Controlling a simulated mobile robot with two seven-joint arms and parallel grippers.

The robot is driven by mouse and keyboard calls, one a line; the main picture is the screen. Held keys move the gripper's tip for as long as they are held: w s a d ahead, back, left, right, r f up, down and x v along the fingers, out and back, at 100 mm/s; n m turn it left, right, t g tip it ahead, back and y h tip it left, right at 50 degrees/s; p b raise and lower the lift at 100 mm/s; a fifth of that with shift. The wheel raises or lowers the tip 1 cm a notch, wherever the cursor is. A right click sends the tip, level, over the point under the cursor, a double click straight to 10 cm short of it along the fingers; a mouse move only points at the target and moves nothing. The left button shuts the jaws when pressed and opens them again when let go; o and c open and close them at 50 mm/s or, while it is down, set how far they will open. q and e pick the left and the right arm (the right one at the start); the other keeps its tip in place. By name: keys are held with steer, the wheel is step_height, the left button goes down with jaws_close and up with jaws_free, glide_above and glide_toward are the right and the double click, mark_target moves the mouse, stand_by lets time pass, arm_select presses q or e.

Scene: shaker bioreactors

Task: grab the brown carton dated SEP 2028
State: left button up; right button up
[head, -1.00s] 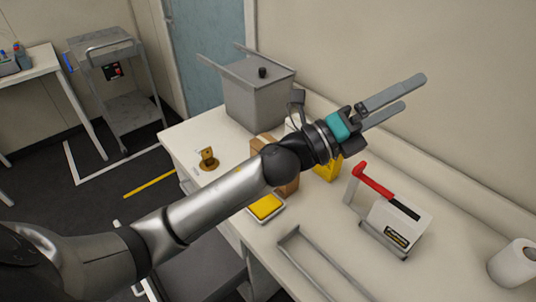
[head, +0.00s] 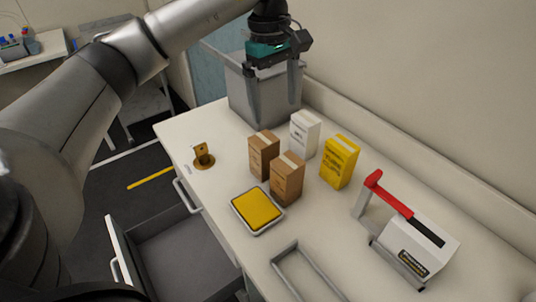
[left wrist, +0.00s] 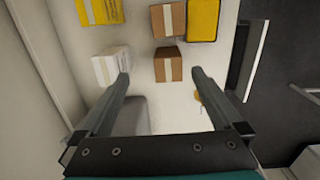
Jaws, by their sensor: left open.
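Two brown cartons stand upright near the middle of the worktop in the head view. The rear one (head: 264,155) is beside a white carton; the front one (head: 287,179) is by a yellow pad. Both show small dark print, too small for me to read a date. The left wrist view also shows the rear carton (left wrist: 168,66) and the front carton (left wrist: 168,20). My left gripper (head: 272,98) points down, open and empty, behind the cartons and in front of the grey bin. In the wrist view its fingertips (left wrist: 160,76) are either side of the rear carton's image, apart from it. My right gripper is not in view.
A white carton (head: 305,134) and a yellow carton (head: 340,162) stand close by. The yellow pad in its tray (head: 257,210) lies in front. A grey bin (head: 258,106) is behind, a brass fixture (head: 203,157) left, a red-handled device (head: 412,246) right. A drawer (head: 112,252) hangs open.

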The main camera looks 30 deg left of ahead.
mark_target(264, 139)
arm_select(q)
steer(key=shift+y, duration=0.5)
steer(key=f, duration=0.3)
steer(key=a+f, duration=0.1)
steer(key=f, duration=0.2)
steer(key=a+f+b, duration=0.1)
steer(key=f, duration=0.2)
steer(key=shift+s+a+f, duration=0.1)
steer(key=shift+a, duration=0.05)
steer(key=shift+a+f, duration=0.15)
steer(key=shift+f, duration=2.5)
steer(key=shift+c, duration=0.4)
steer(key=c, duration=1.3)
steer(key=shift+c, duration=0.5)
steer(key=shift+r, duration=0.15)
